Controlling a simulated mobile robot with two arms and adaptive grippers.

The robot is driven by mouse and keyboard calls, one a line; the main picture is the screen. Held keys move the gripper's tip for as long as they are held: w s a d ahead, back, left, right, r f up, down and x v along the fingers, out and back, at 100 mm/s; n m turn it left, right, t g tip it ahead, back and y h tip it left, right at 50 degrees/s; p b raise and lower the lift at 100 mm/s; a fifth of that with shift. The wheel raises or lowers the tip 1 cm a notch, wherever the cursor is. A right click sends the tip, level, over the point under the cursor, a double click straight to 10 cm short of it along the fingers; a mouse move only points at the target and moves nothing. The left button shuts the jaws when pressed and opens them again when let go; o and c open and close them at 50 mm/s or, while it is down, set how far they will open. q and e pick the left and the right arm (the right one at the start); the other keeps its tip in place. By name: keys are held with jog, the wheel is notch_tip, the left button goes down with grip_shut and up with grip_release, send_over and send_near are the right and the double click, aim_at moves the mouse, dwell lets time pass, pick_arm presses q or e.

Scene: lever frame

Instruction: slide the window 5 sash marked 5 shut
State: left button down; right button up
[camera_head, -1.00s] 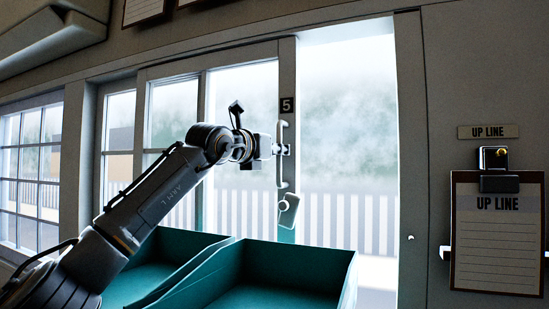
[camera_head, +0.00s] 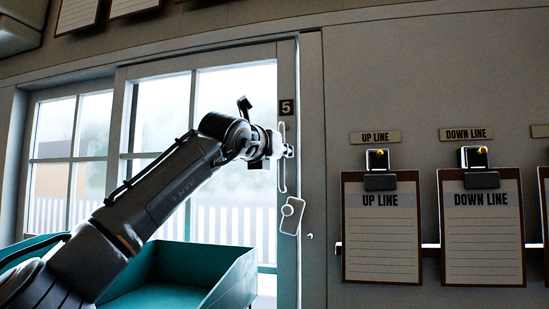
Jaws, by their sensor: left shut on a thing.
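The window 5 sash (camera_head: 287,80) is a grey framed glass panel with a dark plate marked 5 (camera_head: 286,107) on its right-hand stile. That stile stands right up against the grey jamb (camera_head: 313,110), with no open gap visible between them. A pale upright pull handle (camera_head: 282,183) is on the stile, and a pale latch (camera_head: 292,216) hangs below it. My left gripper (camera_head: 283,151) is shut on the handle at its middle; the fingers hide part of it. My right gripper is not in view.
A teal open-topped bin (camera_head: 236,277) stands below the window, under my left arm. Right of the jamb, clipboards marked UP LINE (camera_head: 381,235) and DOWN LINE (camera_head: 481,235) hang on the wall. A small knob (camera_head: 310,236) is on the jamb.

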pick_arm(q)
jog(key=shift+s+d+f, duration=0.1)
jog(key=shift+d+f, duration=0.15)
jog(key=shift+d, duration=0.4)
jog(key=c, duration=1.6)
grip_release()
jog(key=shift+a, duration=0.1)
jog(key=shift+o, duration=1.2)
jog(key=shift+s+r, duration=0.25)
jog(key=shift+s, duration=0.1)
jog(key=shift+w, duration=0.1)
jog(key=v, duration=1.2)
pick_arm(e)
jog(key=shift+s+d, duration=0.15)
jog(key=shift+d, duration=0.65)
